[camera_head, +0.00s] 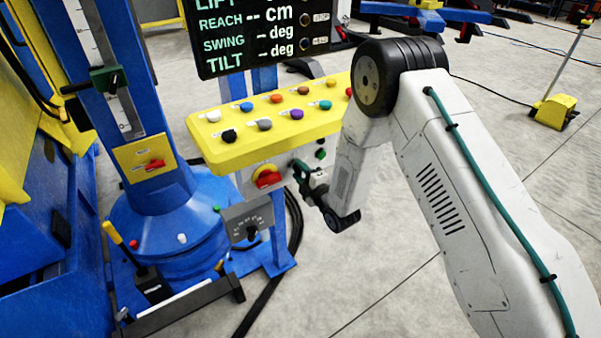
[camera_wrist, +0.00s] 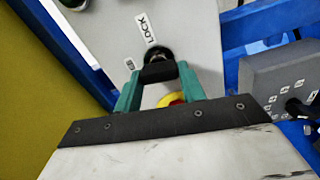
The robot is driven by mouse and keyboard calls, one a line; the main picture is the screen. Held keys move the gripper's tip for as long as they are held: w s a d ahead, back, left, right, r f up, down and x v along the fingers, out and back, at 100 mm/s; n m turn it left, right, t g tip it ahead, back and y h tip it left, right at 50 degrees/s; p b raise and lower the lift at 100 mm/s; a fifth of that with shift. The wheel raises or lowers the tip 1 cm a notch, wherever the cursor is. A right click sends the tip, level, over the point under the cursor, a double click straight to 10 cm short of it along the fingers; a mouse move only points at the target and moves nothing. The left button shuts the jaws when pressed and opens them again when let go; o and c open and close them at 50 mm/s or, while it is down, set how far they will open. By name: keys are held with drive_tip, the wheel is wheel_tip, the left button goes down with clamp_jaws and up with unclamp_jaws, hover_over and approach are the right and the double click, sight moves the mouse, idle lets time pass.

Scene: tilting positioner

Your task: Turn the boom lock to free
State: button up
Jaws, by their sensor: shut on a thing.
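The boom lock is a black knob (camera_wrist: 157,54) on a light grey plate (camera_wrist: 110,35) in the wrist view. A label reading LOCK (camera_wrist: 146,29) sits above it, and a smaller label (camera_wrist: 130,64), too small to read, is to its left. My gripper (camera_wrist: 158,73) has its green fingers on either side of the knob and is shut on it. The knob's pointer is hidden, so its setting cannot be told. In the head view my gripper (camera_head: 308,178) is at the panel below the yellow console, and the knob is hidden there.
The yellow console (camera_head: 222,152) with several coloured buttons overhangs the panel. A red switch on a yellow disc (camera_head: 268,178) is just left of my gripper. A grey dial box (camera_head: 247,217) is below left. A dark display (camera_head: 262,35) stands behind.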

drive_tip(key=shift+f+n, duration=0.1)
drive_tip(key=shift+n, duration=0.6)
drive_tip(key=o, duration=1)
drive_tip(key=v, duration=0.7)
drive_tip(key=shift+s+d, duration=0.25)
drive_tip(key=shift+s, duration=0.1)
